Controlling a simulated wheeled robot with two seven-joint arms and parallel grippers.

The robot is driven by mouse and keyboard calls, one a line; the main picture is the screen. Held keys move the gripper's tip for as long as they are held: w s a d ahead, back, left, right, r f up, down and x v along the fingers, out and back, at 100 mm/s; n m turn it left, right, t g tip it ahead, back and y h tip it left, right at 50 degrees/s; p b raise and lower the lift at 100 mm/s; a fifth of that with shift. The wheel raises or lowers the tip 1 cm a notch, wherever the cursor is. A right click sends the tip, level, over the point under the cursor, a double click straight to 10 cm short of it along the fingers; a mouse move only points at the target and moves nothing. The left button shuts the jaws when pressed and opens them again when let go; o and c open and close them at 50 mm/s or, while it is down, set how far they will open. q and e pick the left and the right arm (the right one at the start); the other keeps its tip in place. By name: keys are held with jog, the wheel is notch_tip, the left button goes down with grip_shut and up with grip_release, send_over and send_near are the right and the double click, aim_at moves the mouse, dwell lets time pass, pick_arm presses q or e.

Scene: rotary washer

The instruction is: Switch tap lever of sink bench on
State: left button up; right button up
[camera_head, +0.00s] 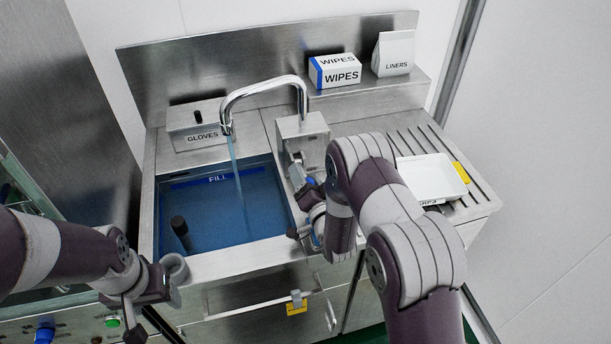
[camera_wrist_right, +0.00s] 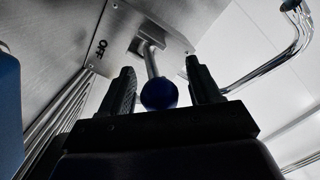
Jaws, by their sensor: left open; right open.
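The sink bench (camera_head: 225,268) has a chrome tap (camera_head: 262,88) with a curved spout. A stream of water (camera_head: 237,170) falls from the spout into the basin. In the right wrist view, the tap lever (camera_wrist_right: 152,62) ends in a dark blue ball (camera_wrist_right: 159,95) and projects from a metal plate marked "OFF". My right gripper (camera_wrist_right: 162,82) is open, with one finger on each side of the lever and ball; contact cannot be told. In the head view, my right arm partly hides the lever area by the tap box (camera_head: 303,132). My left gripper (camera_head: 150,295) is open at the bench's front left.
Blue water (camera_head: 215,215) stands in the basin beside a black upright post (camera_head: 180,232). A gloves box (camera_head: 197,125), wipes box (camera_head: 335,71) and liners pack (camera_head: 394,54) stand at the back.

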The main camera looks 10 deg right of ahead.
aim_at(304, 173)
grip_shut()
jog(key=r+g+p, duration=0.1)
jog(key=p, duration=0.1)
jog(key=r+g+p, duration=0.1)
jog(key=r+p, duration=0.1)
jog(key=p, duration=0.1)
jog(key=shift+w+g, duration=0.3)
jog(key=shift+w, duration=0.1)
jog(key=shift+w+r+g+p, duration=0.1)
jog(key=shift+w+g+p, duration=0.1)
jog(key=shift+g+p, duration=0.2)
jog(key=shift+w, duration=0.15)
jog(key=shift+w+b, duration=0.1)
jog(key=shift+b, duration=0.35)
jog(key=shift+r, duration=0.1)
grip_release()
